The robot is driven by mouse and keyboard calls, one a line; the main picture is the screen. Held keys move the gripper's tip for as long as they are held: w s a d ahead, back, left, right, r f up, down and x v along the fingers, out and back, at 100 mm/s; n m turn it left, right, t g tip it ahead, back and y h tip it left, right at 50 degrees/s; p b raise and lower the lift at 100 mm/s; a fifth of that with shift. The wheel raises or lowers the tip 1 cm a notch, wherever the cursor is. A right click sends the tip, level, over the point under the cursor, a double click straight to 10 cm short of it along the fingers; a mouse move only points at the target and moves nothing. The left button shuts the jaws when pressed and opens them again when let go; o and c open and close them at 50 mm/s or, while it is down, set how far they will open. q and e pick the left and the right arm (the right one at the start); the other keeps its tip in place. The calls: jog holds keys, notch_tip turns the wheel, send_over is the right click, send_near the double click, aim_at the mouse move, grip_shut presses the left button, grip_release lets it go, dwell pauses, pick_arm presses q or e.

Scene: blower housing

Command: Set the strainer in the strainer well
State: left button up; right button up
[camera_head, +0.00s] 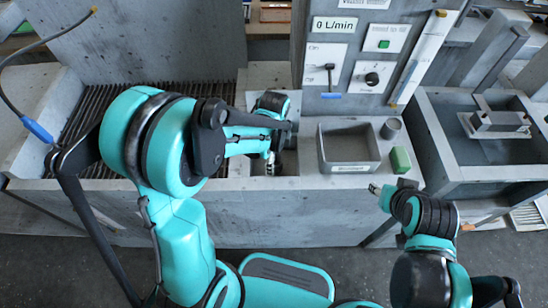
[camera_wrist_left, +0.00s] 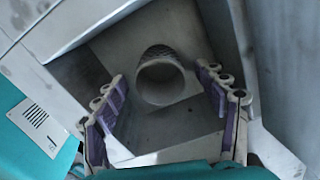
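In the left wrist view, a grey round cup with a dark, textured side (camera_wrist_left: 160,75), apparently the strainer, sits in a square recess (camera_wrist_left: 190,122), apparently the strainer well. Its open end faces the camera. My left gripper (camera_wrist_left: 166,108) is open, with its purple-padded fingers wide apart on either side of the cup's line and no contact visible. In the head view, my left gripper (camera_head: 271,166) is low at the recess beside the control panel, and my arm hides most of it. My right gripper (camera_head: 376,188) is in front of the bench, empty; its finger opening is too small to judge.
A grey tray (camera_head: 349,166) stands on the bench right of the recess. The control panel (camera_head: 354,60) rises behind. A slatted basin (camera_head: 75,150) is at left, a sink (camera_head: 485,151) at right.

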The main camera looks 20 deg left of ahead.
pick_arm(q)
jog(key=shift+r, duration=0.1)
notch_tip(320, 180, up, 12)
dwell(0.5)
dwell(0.5)
